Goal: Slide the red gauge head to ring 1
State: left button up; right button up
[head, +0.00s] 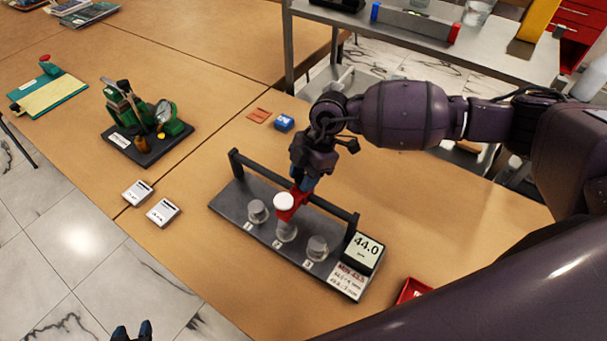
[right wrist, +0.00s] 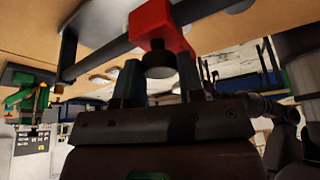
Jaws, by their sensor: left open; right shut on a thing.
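The red gauge head (head: 292,210) sits on the dark rail (head: 333,207) of the gauge rig (head: 228,199), with its white round face over the grey cylinder at ring 2 (head: 287,231). Ring 1, with its cylinder (head: 257,210), is to the left; ring 3, with its cylinder (head: 317,247), is to the right. My right gripper (head: 302,186) is shut on the gauge head from behind. In the right wrist view the red head (right wrist: 162,24) and its black knob (right wrist: 158,63) show at the fingers. My left gripper (head: 132,332) is open and empty at the bottom left, far from the rig.
The rig's display (head: 366,250) reads 44.0, with a printed card (head: 348,281) below it. A red tray (head: 411,291) lies to its right. Two small white devices (head: 138,192) and a green machine (head: 145,130) stand to the left.

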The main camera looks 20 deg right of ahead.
grip_shut()
jog(key=w+a, duration=0.1)
jog(key=w, duration=0.1)
jog(key=w+a, duration=0.2)
jog(key=w+a+b, duration=0.1)
jog(key=w+a, duration=0.1)
jog(key=w, duration=0.1)
jog(key=shift+w+a, duration=0.1)
jog(key=shift+a, duration=0.15)
jog(key=o, duration=1)
grip_release()
jog(key=shift+c, duration=0.2)
jog(key=v, duration=1)
jog(key=shift+d+r+p, duration=0.2)
jog(key=shift+r+p, duration=0.15)
jog(key=shift+p, duration=0.05)
